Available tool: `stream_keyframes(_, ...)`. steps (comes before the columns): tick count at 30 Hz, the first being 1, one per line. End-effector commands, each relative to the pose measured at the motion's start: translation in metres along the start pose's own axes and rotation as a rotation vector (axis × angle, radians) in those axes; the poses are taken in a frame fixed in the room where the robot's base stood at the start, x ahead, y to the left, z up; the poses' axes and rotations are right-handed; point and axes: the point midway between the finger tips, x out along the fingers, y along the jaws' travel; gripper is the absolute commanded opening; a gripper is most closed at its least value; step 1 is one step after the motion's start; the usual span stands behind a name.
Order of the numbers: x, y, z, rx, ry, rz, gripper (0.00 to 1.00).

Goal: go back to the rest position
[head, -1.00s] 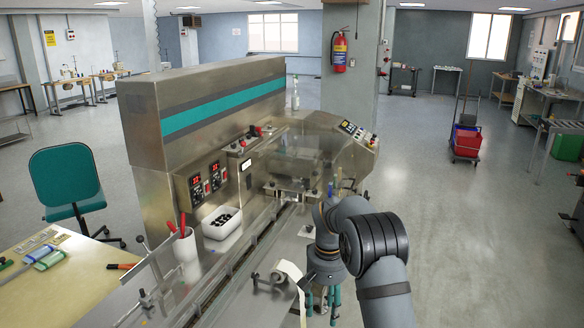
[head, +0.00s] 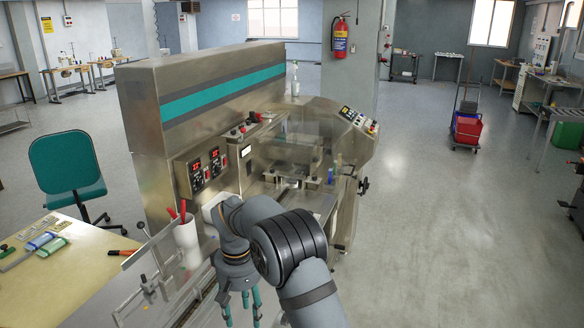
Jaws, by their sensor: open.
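My gripper (head: 241,308) hangs low in the middle of the head view, its teal fingers pointing down and apart, with nothing seen between them. It is over the near side of the flow wrapper (head: 215,85), a long steel machine with a teal stripe. My grey arm comes in from the bottom edge and hides part of the machine's front bed. What lies directly under the fingers is hard to make out.
A white cup (head: 187,245) with red-handled tools stands just left of my gripper. A clear guard rail (head: 150,285) and a pale table (head: 60,285) lie further left. A green chair (head: 66,170) stands behind the table. The floor (head: 450,240) on the right is clear.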

Motion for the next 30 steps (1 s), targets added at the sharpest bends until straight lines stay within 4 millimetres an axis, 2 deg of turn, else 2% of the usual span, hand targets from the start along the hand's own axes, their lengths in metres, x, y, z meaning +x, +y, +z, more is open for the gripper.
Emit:
stream_keyframes(3,-0.001,-0.027,0.001,-0.062,0.000,0.000,0.48)
stream_keyframes(14,-0.003,-0.104,0.010,-0.241,0.000,0.000,0.48)
stream_keyframes(30,-0.005,-0.214,0.042,-0.505,0.000,0.000,0.48)
